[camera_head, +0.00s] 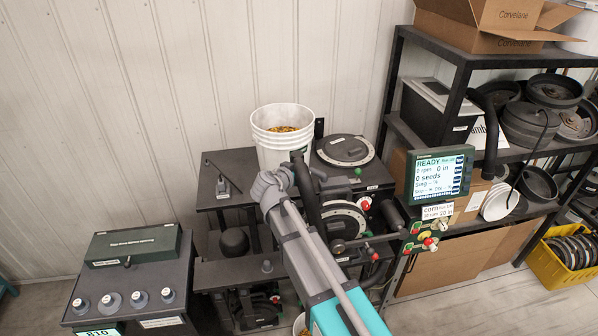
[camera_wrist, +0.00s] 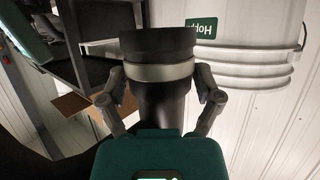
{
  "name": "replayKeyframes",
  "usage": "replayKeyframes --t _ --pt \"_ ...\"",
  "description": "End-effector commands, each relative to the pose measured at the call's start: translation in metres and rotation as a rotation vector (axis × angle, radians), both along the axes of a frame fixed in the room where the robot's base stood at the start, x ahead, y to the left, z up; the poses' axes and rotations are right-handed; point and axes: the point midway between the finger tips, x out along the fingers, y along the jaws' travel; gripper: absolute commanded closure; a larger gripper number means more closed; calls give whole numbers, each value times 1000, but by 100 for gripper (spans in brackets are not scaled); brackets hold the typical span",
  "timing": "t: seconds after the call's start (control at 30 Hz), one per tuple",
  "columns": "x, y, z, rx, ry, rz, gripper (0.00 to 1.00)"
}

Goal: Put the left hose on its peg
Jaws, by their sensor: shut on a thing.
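My gripper (camera_head: 275,186) is in front of the meter stand, just below the white bucket. In the wrist view its two fingers (camera_wrist: 160,88) are shut on a black hose end (camera_wrist: 160,105) with a pale grey band (camera_wrist: 160,72), one finger on each side. The wide black rim faces away from my wrist. In the head view a black hose (camera_head: 308,200) stands beside my gripper, partly covered by the arm. I cannot tell which thing is the hose's peg.
The white bucket (camera_head: 283,136) holds corn seed. The meter stand (camera_head: 225,170) carries a round disc (camera_head: 345,149). A display (camera_head: 440,175) reads READY. A loaded shelf (camera_head: 500,60) stands right. A dark control box (camera_head: 135,285) stands left. The pale wall behind is bare.

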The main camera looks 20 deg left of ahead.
Motion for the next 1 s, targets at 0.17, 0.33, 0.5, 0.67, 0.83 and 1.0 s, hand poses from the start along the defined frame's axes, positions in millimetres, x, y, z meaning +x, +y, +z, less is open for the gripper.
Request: replayKeyframes --t 0.17,0.33,0.5,0.67,0.83,1.0 --pt "-4 8 -26 -5 -9 11 78" --pt "-8 16 -47 -9 -17 24 78" --pt "-12 23 -66 -12 -25 32 78" --pt "-15 29 -82 -14 -29 36 78" --pt "-19 35 -101 -15 -31 39 78" --pt "-23 40 -119 -14 -29 37 78"
